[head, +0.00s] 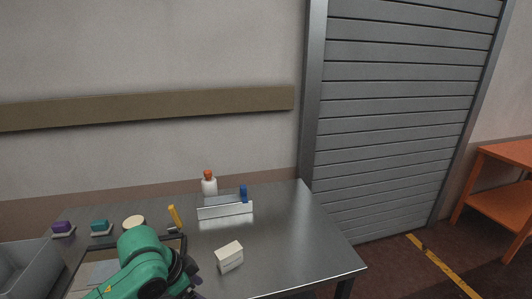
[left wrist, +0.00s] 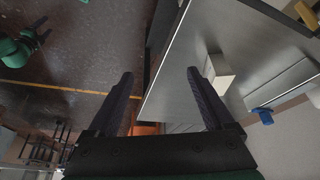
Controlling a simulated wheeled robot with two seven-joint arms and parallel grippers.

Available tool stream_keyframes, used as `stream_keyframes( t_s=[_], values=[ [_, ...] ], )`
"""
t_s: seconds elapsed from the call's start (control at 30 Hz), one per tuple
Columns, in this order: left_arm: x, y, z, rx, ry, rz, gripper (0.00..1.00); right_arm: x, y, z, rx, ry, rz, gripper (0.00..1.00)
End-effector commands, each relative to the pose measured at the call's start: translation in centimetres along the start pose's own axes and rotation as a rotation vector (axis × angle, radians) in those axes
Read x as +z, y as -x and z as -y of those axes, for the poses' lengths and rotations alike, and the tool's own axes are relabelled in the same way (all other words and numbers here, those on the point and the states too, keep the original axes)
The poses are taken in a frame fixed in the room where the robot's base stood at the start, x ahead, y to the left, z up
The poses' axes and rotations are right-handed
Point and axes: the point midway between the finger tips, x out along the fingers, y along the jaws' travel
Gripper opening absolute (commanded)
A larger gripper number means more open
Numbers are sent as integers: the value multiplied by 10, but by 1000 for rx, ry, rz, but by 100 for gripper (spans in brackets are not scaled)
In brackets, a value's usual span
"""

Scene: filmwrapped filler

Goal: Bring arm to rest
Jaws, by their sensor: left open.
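My left arm, green with dark wrist parts, comes in at the bottom left of the head view over the metal table (head: 285,240); its fingertips are not clear there. In the left wrist view my left gripper (left wrist: 157,78) is open, its two dark fingers wide apart with nothing between them. The fingers point toward the table's edge and the floor. A small white box (head: 229,257) sits on the table to the right of the arm, and it also shows in the left wrist view (left wrist: 218,72). A green arm part with dark fingers, probably my right gripper (left wrist: 42,31), is small at the upper left.
A white holder (head: 225,211), a blue item (head: 243,193), an orange-capped bottle (head: 209,186) and a yellow-handled tool (head: 174,216) stand toward the back. Purple (head: 62,227) and teal (head: 100,226) items lie left, near a grey bin (head: 22,268). The table's right front is clear.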

Motion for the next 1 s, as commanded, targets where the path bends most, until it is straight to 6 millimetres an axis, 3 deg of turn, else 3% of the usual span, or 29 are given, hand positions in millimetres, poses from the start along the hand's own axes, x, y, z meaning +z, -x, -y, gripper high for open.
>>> stream_keyframes(
  t_s=[0.1,0.37,0.57,0.77,1.0],
  values=[
    [-2,-9,-10,0,7,-20,86,-14,0,-2,2,1,-23,68],
    [2,-29,-32,-22,73,-74,86,-17,0,-2,3,1,-29,68],
    [23,-40,-44,-69,209,-101,86,-13,0,-2,2,0,-22,68],
    [72,-46,-52,-144,412,-67,86,-10,0,-1,2,0,-16,68],
    [163,-38,-67,-269,678,79,86,-10,0,-1,1,0,-16,68]
  ],
)
